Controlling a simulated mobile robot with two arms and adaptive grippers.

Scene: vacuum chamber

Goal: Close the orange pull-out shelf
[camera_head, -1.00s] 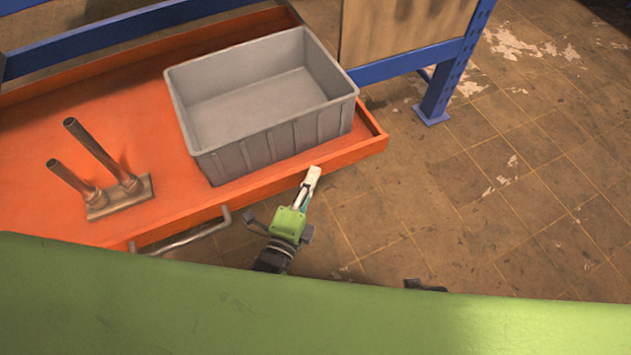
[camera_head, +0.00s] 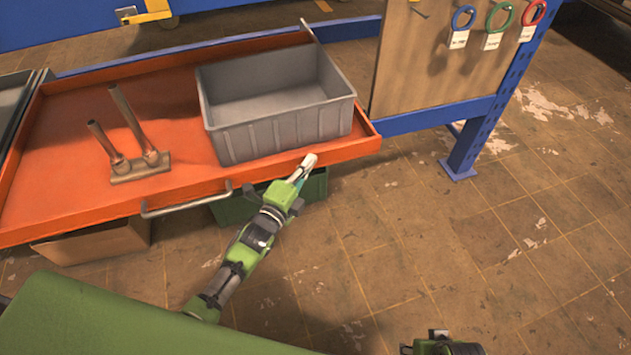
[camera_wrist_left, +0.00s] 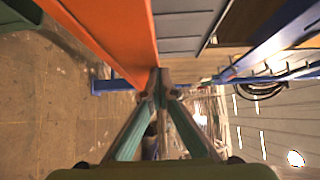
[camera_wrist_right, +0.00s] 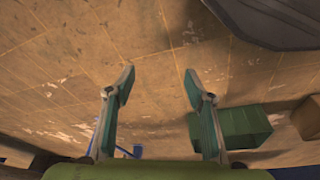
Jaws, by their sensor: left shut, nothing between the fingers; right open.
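The orange pull-out shelf (camera_head: 70,165) stands out from the blue rack, with a metal handle (camera_head: 187,204) on its front edge. My left gripper (camera_head: 308,162) is shut and empty at the shelf's front edge, right of the handle; I cannot tell whether it touches. In the left wrist view, its closed fingertips (camera_wrist_left: 160,82) are at the end of the orange rim (camera_wrist_left: 125,35). My right gripper (camera_wrist_right: 159,88) is open and empty over the floor in the right wrist view; only part of its arm shows at the bottom of the head view.
A grey bin (camera_head: 275,140) and a metal piece with two upright rods (camera_head: 140,166) are on the shelf. A green crate (camera_head: 255,208) and a cardboard box (camera_head: 95,240) sit beneath it. A blue rack leg (camera_head: 470,150) stands right. Floor at right is clear.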

